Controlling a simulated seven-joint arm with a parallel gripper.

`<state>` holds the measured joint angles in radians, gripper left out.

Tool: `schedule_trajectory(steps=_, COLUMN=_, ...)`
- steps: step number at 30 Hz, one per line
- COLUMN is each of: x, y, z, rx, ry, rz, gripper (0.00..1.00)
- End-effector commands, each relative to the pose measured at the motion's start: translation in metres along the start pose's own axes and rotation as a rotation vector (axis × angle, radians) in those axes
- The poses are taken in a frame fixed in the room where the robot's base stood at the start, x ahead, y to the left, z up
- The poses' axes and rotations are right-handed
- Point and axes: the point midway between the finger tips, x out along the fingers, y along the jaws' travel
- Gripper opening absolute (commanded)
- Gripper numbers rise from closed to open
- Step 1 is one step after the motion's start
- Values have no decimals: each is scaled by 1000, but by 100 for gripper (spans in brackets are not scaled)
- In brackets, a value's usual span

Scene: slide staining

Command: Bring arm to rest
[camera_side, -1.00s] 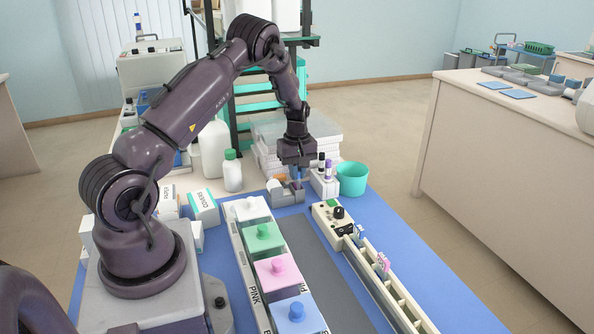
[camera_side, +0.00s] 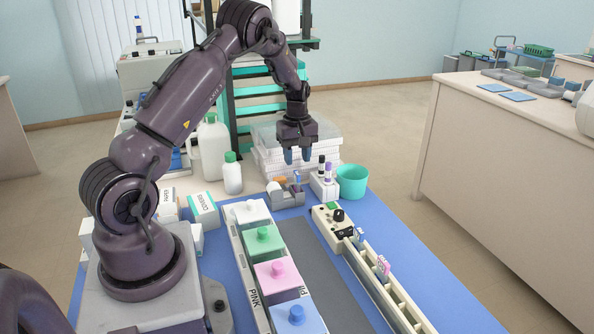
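My gripper (camera_side: 297,156) hangs pointing down above the far end of the blue mat. The gripper is clear of the holder. My arm is raised and bent over from its base at the left.
A row of lidded staining jars, white (camera_side: 251,211), green (camera_side: 263,238), pink (camera_side: 277,273) and blue (camera_side: 297,318), stands at the centre. A long cream rack (camera_side: 385,290) holds slides at the right. A teal cup (camera_side: 352,180) and marker block (camera_side: 323,186) stand close to the gripper. White boxes are stacked behind.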

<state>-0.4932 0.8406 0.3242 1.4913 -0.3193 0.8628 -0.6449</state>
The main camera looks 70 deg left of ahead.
Motion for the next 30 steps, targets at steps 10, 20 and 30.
schedule_trajectory(steps=10, x=-62, y=0, z=0, rx=0, ry=1, rz=2, gripper=40)
schedule_trajectory(steps=20, x=-70, y=0, z=0, rx=0, ry=0, rz=0, gripper=40)
schedule_trajectory(steps=30, x=-70, y=0, z=0, rx=0, ry=0, rz=0, gripper=40)
